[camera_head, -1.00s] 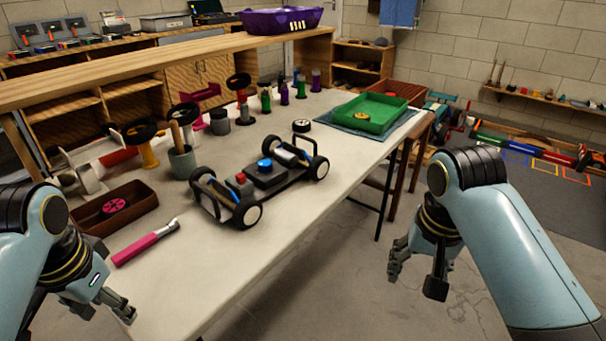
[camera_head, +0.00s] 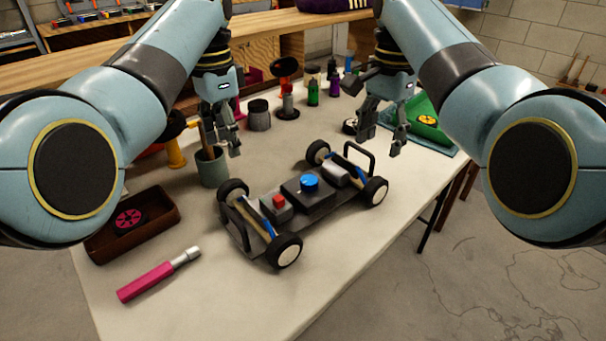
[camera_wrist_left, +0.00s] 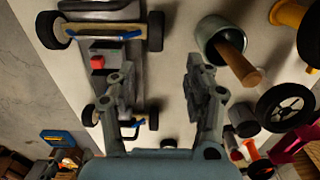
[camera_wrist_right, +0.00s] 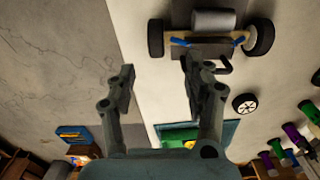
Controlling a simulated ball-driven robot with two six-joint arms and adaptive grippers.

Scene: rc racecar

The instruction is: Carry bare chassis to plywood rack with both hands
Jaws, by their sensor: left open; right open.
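The bare chassis (camera_head: 305,199) stands on its wheels on the pale table, with a red block, a blue-topped block and a black hoop at each end. My left gripper (camera_head: 222,140) is open and empty above the table, behind the chassis's left end. My right gripper (camera_head: 381,138) is open and empty above the table, behind its right end. Part of the chassis shows in the left wrist view (camera_wrist_left: 118,32), and one end shows in the right wrist view (camera_wrist_right: 205,42). The plywood rack cannot be made out for certain.
A brown tray (camera_head: 150,220) with a pink wheel and a pink-handled tool (camera_head: 155,277) lie left of the chassis. A grey-green cup (camera_head: 212,169) stands close behind it. A green tray (camera_head: 432,120) is at the far right. The table front is clear.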

